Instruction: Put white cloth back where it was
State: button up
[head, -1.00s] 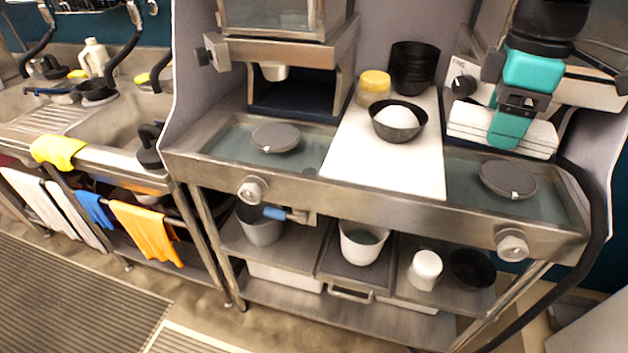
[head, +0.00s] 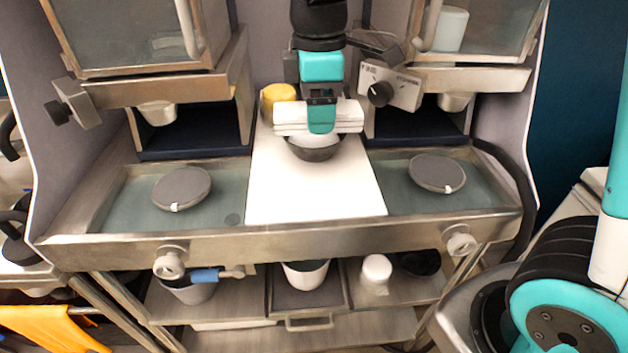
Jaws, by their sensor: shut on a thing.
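The white cloth (head: 347,116), a folded bundle, is held up above the white board (head: 315,200) at the middle of the station. My gripper (head: 320,120), teal and black, is shut on the middle of it, and the cloth sticks out on both sides. Behind and below the cloth, a dark bowl (head: 313,154) with white contents stands on the board, partly hidden. I cannot tell whether the cloth touches the bowl. No empty cloth place can be made out in the current view.
A yellow-lidded jar (head: 278,98) stands left of the cloth. Round dark lids lie on the left (head: 182,188) and right (head: 437,173) trays. An orange cloth (head: 50,325) hangs at the lower left. The front of the board is clear.

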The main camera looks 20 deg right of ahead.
jog(key=p, duration=0.1)
send_over(318, 202)
notch_tip(318, 202, down, 14)
jog(key=shift+w+r, duration=0.1)
jog(key=shift+r, duration=0.1)
jog(key=shift+f+p, duration=0.45)
jog(key=shift+f, duration=1.55)
jog(key=shift+f, duration=0.1)
jog(key=o, duration=0.9)
jog(key=shift+c, duration=0.2)
notch_tip(318, 202, up, 12)
jog(key=b, duration=0.1)
jog(key=s+a+r+m+y, duration=0.2)
jog(key=s+r+m, duration=0.1)
jog(key=s, duration=0.6)
jog(key=s+a+r+m+y, duration=0.2)
jog(key=s+r+m, duration=0.1)
jog(key=s, duration=0.6)
jog(key=shift+s+a+r+m, duration=0.15)
jog(key=shift+s+m, duration=0.2)
jog(key=shift+m, duration=0.35)
